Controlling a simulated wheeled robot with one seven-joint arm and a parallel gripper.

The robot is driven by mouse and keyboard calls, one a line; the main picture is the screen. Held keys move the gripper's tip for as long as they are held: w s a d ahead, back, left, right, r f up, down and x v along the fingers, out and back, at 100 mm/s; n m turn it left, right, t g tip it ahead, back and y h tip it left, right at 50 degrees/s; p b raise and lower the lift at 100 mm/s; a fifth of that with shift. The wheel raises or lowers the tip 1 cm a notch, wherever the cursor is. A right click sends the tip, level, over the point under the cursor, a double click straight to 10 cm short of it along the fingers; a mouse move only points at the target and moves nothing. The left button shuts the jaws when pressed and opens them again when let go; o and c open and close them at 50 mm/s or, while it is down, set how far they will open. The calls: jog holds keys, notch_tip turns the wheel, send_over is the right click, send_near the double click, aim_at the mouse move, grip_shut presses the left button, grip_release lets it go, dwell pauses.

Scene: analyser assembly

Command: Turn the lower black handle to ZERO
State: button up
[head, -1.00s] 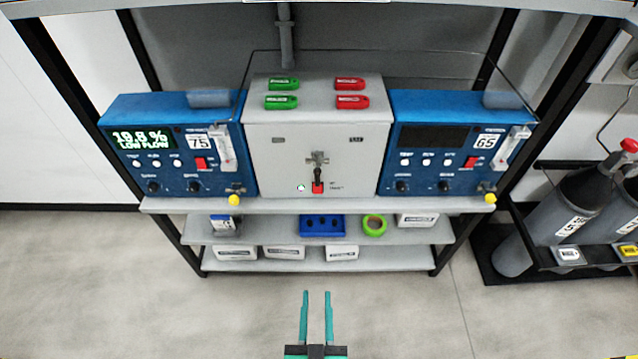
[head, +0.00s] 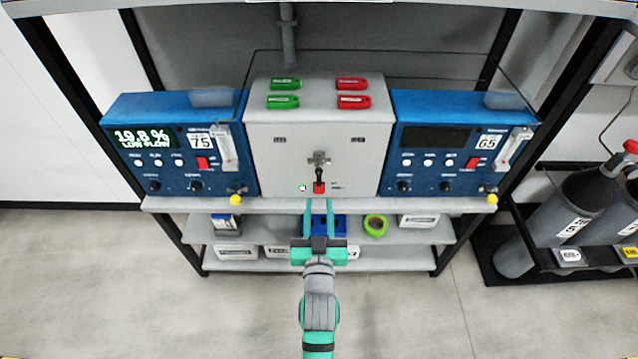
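The lower black handle (head: 319,176) is on the front of the grey box in the middle of the shelf. It points up from a red piece (head: 319,188) near the box's lower edge. A grey metal valve fitting (head: 318,158) is just above it. Small labels beside the handle are too small to read. My gripper (head: 319,203) is open and empty. In the picture its two teal fingers point up towards the handle, with the tips a little below the red piece and apart from it.
Blue analyser 75 (head: 180,170) at left reads 19.8 % LOW FLOW; blue analyser 65 (head: 420,165) at right has a dark display. Green tags (head: 283,102) and red tags (head: 354,102) lie on the box. The shelf edge (head: 400,204) is close to my fingers.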

aim_at(319, 179)
jog(key=w, duration=0.8)
jog(key=shift+w, duration=0.35)
jog(key=shift+c, duration=0.7)
grip_shut()
